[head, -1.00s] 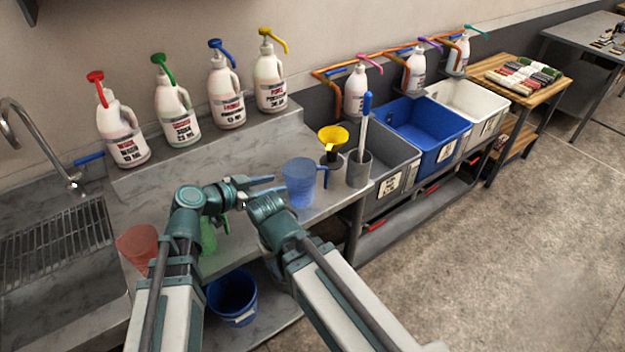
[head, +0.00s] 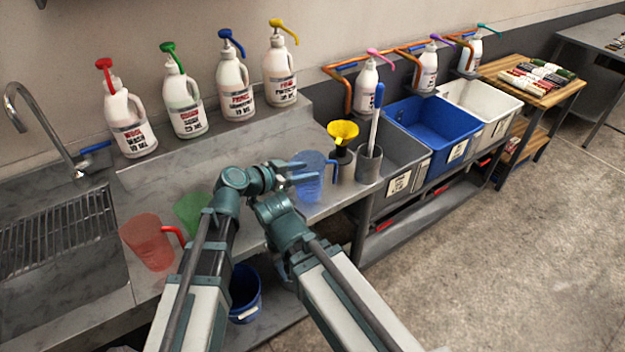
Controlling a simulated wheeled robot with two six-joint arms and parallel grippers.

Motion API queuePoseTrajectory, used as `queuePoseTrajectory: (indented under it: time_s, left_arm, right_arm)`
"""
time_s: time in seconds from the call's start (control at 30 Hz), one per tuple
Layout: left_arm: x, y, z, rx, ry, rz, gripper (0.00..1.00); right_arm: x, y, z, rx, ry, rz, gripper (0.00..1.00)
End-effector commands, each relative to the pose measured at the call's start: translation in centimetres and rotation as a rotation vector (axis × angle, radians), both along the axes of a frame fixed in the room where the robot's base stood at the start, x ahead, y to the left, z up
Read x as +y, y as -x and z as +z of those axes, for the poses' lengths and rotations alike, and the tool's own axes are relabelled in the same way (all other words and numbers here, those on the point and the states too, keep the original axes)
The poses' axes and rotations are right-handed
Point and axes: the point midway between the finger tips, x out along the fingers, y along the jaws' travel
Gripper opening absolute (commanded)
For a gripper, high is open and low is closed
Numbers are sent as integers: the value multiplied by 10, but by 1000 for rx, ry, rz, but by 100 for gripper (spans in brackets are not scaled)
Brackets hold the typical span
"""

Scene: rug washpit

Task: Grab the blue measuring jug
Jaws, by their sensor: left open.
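My right arm (head: 285,222) is folded in front of the counter, below the jug.
A red jug (head: 148,243) and a green jug (head: 190,214) stand to the left. A yellow funnel (head: 342,132) and a grey cup (head: 369,164) with a blue-handled tool stand close on the right. Pump bottles line the back ledge. A blue bucket (head: 245,290) sits below.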

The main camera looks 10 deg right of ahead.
Motion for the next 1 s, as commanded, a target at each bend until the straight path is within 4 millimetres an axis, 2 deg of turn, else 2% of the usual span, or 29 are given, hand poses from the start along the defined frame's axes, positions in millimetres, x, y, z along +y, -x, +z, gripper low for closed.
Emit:
queuePoseTrajectory:
  time_s: [0.33,0.6,0.87,1.0]
  left_arm:
    - [-39,-19,-17,0,0,-1,47]
    - [-42,-19,-17,-1,0,0,47]
    - [-42,-19,-17,-1,0,0,1]
    - [-42,-19,-17,-1,0,0,0]
  right_arm:
    - [0,0,-17,0,0,0,50]
    - [0,0,-17,0,0,0,50]
    - [0,0,-17,0,0,0,50]
    - [0,0,-17,0,0,0,50]
